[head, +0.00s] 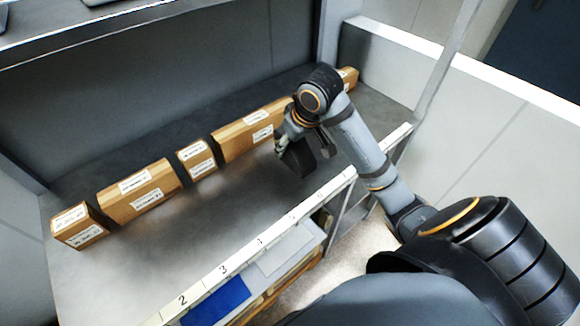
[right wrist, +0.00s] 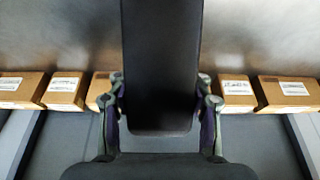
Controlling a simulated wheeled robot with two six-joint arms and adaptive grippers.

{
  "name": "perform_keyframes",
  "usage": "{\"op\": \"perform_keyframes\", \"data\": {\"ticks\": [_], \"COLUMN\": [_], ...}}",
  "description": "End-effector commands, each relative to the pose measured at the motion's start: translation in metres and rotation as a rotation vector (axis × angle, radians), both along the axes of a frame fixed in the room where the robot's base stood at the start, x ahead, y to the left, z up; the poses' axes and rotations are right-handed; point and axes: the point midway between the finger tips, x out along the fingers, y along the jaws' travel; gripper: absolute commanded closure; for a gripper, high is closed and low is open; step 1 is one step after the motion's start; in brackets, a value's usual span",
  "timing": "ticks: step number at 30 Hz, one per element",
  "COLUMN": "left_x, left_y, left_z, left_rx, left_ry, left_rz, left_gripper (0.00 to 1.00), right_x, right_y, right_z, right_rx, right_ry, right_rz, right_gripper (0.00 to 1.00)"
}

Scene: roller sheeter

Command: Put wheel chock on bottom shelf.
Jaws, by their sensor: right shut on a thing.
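The wheel chock is a black block (head: 298,158) in the head view. My right gripper (head: 287,146) is shut on it and holds it over the right part of a dark grey shelf board (head: 190,245). In the right wrist view the chock (right wrist: 160,65) stands long and dark between the two fingers of my right gripper (right wrist: 160,100). I cannot tell whether the chock touches the board. My left gripper is not in view.
Several labelled cardboard boxes (head: 140,192) stand in a row along the back of the board. Numbered labels (head: 222,271) run along its front edge. Below that edge show a blue item (head: 217,302) and pale ones. The board's front left is clear.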

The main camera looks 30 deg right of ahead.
Motion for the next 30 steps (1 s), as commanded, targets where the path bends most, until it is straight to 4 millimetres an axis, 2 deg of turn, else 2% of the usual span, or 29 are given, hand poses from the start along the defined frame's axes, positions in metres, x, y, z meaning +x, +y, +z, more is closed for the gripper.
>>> {"op": "perform_keyframes", "data": {"ticks": [1,3,5,14,21,30], "left_x": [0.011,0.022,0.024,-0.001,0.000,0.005], "left_y": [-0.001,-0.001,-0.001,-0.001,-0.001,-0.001], "left_z": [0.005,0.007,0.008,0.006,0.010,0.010], "left_rx": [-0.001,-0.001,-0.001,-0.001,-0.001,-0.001], "left_ry": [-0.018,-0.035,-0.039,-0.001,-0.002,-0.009], "left_rz": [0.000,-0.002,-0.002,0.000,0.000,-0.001], "left_gripper": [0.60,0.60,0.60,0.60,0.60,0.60], "right_x": [0.004,0.014,0.019,0.030,0.033,0.033], "right_y": [-0.004,-0.010,-0.015,-0.021,-0.024,-0.024], "right_z": [-0.011,-0.023,-0.031,-0.047,-0.080,-0.083], "right_rx": [0.003,0.005,0.003,0.003,0.003,0.002], "right_ry": [0.010,0.009,0.008,0.005,0.006,0.003], "right_rz": [-0.002,-0.001,0.000,0.002,0.002,0.003], "right_gripper": [1.00,1.00,1.00,1.00,1.00,1.00]}}
